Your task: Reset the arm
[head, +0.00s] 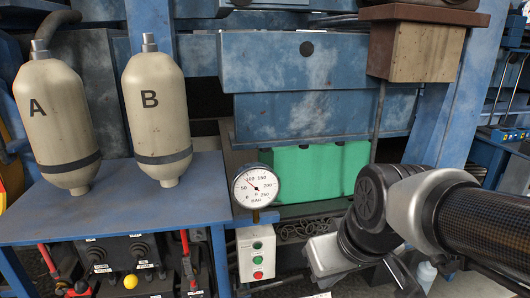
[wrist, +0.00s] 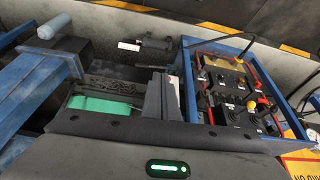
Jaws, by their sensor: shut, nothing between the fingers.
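My arm comes in from the right of the head view, bent at a dark joint, with its silver wrist part low in front of the bench. My gripper (wrist: 164,82) shows in the wrist view as grey fingers close together, shut with nothing held. Its grey body with a green light fills the bottom of that view. In the head view the fingertips cannot be made out.
Tanks A (head: 56,115) and B (head: 158,115) stand on a blue table (head: 120,212). A gauge (head: 255,187) stands above a button box (head: 257,253). A green container (head: 318,172) sits behind my wrist. A lever panel (wrist: 228,92) is right of my fingers.

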